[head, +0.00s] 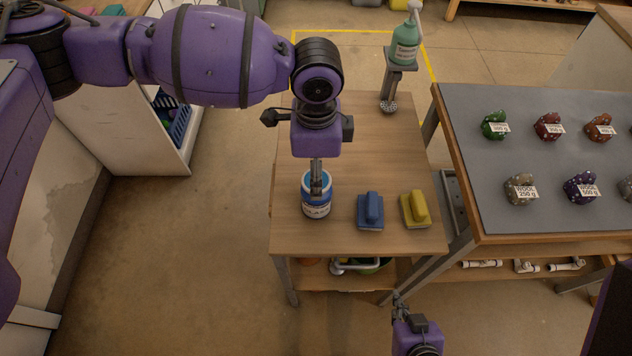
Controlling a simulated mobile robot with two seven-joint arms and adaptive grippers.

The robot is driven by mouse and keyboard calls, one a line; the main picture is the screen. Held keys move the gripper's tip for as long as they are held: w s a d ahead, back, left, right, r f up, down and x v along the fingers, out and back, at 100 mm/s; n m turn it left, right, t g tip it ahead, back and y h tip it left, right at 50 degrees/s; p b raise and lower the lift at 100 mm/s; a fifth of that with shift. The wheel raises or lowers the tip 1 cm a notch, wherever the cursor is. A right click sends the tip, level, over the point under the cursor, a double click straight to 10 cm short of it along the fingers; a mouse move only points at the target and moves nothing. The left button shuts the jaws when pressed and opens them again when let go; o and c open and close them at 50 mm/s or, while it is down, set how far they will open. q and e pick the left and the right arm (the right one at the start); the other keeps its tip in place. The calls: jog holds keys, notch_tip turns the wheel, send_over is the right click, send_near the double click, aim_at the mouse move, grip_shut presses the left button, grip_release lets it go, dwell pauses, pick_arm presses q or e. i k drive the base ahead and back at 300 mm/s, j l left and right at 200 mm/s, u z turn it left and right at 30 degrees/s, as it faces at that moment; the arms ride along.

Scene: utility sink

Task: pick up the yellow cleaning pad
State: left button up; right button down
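The yellow cleaning pad (415,209) lies on the wooden table near its front right corner, with its raised grip facing up. Nothing touches it. My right gripper (399,297) is below it in the picture, apart from it and in front of the table's front edge. It looks empty, but its finger gap is too small to make out. My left gripper (317,192) points down at the blue and white tub, left of the pads. It overlaps the tub in this view, and I cannot tell whether it touches it. Its fingers are seen edge-on.
A blue pad (370,211) lies just left of the yellow one. A blue and white tub (316,207) stands further left. A green pump bottle (404,45) is on a stand at the back. A grey-topped table (550,215) with several labelled bundles stands close on the right.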

aim_at(413, 207)
jog(key=z, duration=0.75)
